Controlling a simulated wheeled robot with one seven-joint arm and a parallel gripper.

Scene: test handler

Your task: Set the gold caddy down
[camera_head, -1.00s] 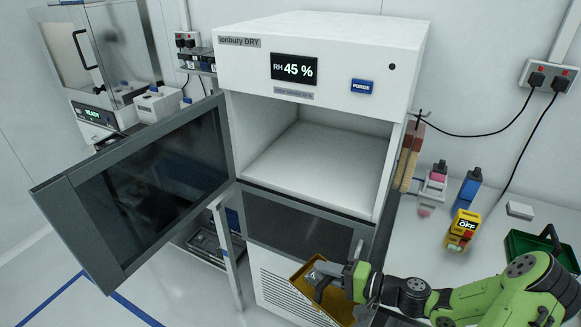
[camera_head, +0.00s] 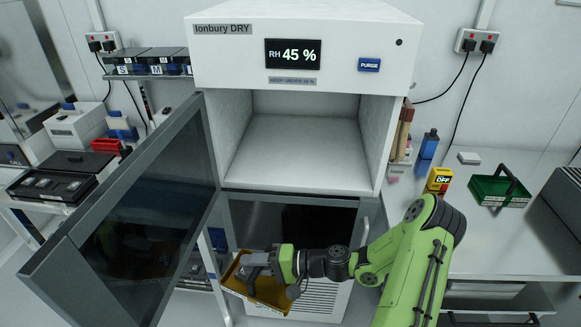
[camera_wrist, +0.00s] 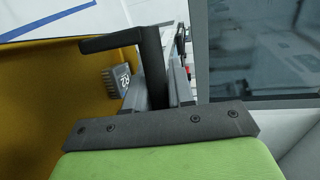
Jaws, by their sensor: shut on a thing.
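The gold caddy (camera_head: 268,296) is a shallow yellow-gold tray held low in front of the white dry cabinet, below its open upper compartment. It hangs tilted in the head view. My gripper (camera_head: 262,262) is shut on the caddy's dark handle. In the wrist view the gold caddy (camera_wrist: 60,95) fills the left side, and its dark handle (camera_wrist: 150,62) stands between my gripper's fingers (camera_wrist: 158,85). A small grey part marked with what looks like "R2" (camera_wrist: 118,78) lies in the caddy.
The cabinet's upper compartment (camera_head: 300,155) is open and empty. Its dark glass door (camera_head: 135,215) swings out to the left. The lower door (camera_head: 285,220) looks shut. A green caddy (camera_head: 492,192) and a yellow block (camera_head: 438,180) stand on the right bench.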

